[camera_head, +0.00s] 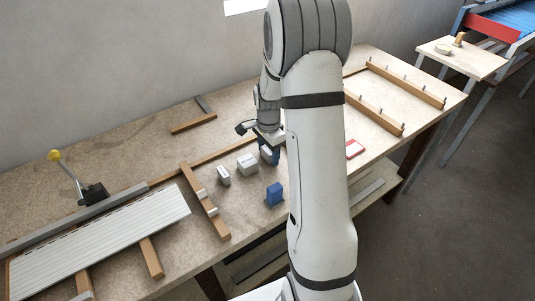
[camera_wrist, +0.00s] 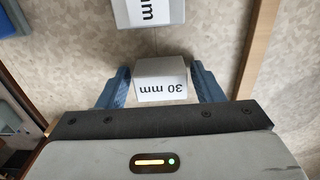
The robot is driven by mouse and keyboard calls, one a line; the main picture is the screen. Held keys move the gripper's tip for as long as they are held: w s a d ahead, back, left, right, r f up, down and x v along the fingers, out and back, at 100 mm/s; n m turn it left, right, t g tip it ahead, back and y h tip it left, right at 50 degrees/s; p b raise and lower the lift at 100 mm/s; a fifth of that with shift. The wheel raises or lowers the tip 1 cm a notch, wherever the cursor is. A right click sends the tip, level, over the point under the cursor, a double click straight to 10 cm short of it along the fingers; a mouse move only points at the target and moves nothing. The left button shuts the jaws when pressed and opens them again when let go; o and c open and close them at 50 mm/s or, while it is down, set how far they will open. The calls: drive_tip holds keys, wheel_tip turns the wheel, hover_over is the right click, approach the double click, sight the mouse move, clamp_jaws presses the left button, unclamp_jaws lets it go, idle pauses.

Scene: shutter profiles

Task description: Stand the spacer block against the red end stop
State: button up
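A pale spacer block marked "30 mm" (camera_wrist: 161,82) lies on the bench between the fingers of my gripper (camera_wrist: 161,84) in the wrist view. The two blue fingers are spread, with a narrow gap visible on each side of the block. In the head view my gripper (camera_head: 268,152) is low over the bench, and it and the arm hide most of what is there. A red piece with a pale top (camera_head: 355,149) lies right of my arm; I cannot tell whether it is the red end stop.
Another pale block (camera_wrist: 148,12) lies just ahead in the wrist view. In the head view two pale blocks (camera_head: 247,163) (camera_head: 223,176) and a blue block (camera_head: 274,194) stand nearby. A wooden strip with white clips (camera_head: 205,200) and a slatted panel (camera_head: 100,245) lie left.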

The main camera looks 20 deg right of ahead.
drive_tip(key=c, duration=1)
